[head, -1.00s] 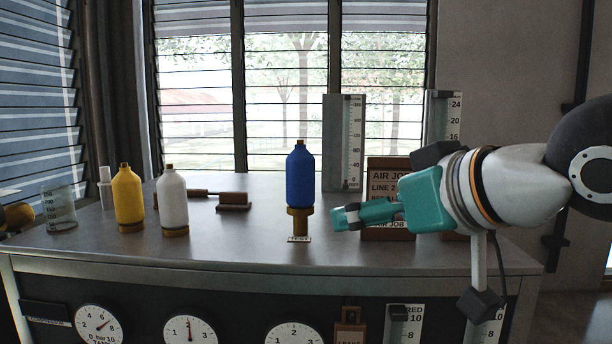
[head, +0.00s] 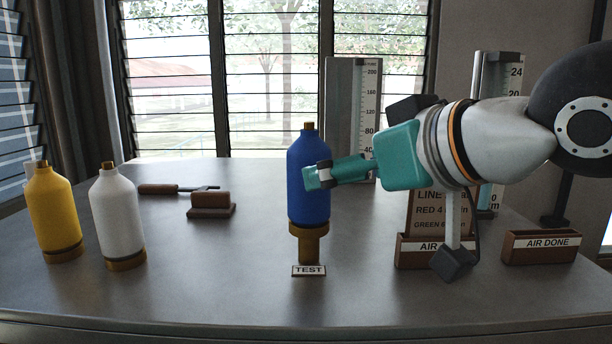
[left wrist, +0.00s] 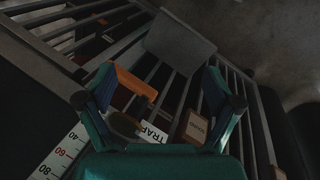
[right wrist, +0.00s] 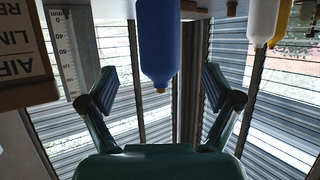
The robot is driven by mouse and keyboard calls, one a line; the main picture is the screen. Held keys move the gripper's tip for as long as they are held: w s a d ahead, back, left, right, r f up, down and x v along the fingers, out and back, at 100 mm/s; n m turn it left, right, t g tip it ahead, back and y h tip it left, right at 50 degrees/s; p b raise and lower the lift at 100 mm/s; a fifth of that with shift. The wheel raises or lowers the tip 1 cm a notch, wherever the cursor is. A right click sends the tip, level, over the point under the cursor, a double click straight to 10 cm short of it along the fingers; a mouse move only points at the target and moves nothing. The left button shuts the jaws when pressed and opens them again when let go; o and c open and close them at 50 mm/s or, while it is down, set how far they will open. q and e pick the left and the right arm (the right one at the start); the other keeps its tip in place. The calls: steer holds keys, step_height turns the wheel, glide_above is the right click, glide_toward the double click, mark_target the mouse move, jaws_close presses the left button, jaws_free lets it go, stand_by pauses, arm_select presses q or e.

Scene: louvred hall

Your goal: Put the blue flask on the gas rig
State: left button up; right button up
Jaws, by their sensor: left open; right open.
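In the head view the blue flask (head: 307,160) stands upright on a brass post (head: 308,246) with a TEST label (head: 308,271) in front. My right gripper (head: 318,176) overlaps the flask's right side in that view. In the right wrist view, which is upside down, the blue flask (right wrist: 159,40) appears between the open fingers of my right gripper (right wrist: 158,84); I cannot tell whether they touch it. My left gripper (left wrist: 157,88) is open and empty in the left wrist view, above slatted bars and a TRAP label (left wrist: 152,133). It is outside the head view.
A yellow flask (head: 53,212) and a white flask (head: 117,215) stand at the left of the bench. A brown block (head: 210,205) lies behind them. An AIR DONE tray (head: 541,248), sign board and tall scales are at the right. The bench front (head: 200,300) is clear.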

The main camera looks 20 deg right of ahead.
mark_target(308, 213)
steer(key=shift+x, duration=4.7)
jaws_close()
steer(key=shift+d+r, duration=0.1)
